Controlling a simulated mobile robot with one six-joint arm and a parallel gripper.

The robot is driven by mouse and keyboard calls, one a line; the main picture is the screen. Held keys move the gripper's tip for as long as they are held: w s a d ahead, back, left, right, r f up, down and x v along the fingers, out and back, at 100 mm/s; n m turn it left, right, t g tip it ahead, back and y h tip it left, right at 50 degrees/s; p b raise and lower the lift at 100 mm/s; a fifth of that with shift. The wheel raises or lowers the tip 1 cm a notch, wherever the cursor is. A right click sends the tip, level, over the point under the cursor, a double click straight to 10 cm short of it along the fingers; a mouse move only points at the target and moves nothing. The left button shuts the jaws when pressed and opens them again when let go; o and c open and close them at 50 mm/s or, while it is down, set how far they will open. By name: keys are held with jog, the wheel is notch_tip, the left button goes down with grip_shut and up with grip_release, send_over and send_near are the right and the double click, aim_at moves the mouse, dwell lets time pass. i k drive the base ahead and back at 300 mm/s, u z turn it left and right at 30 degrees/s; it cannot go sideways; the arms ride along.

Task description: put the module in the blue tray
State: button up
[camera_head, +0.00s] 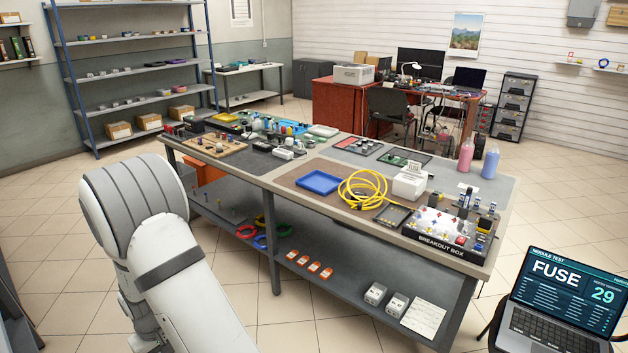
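The blue tray (320,182) lies flat on the workbench, on a brown mat, and looks empty. I cannot tell which item is the module. Small upright dark units (465,198) stand at the back of the black box labelled "BREAKOUT BOX" (440,248), at the bench's right end. Two small grey-white units (386,299) sit on the lower shelf. My white arm fills the lower left, and my gripper is out of view.
A coiled yellow hose (363,189) lies right beside the tray. A white label printer (410,182) and two bottles (478,160) stand farther right. Many small parts crowd the bench's left half. A laptop (563,300) at lower right shows "FUSE 29". Tiled floor is open in front.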

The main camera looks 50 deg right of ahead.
aim_at(320, 182)
jog(key=z, duration=0.45)
jog(key=i, duration=1)
jog(key=z, duration=0.8)
jog(key=i, duration=0.7)
jog(key=z, duration=0.55)
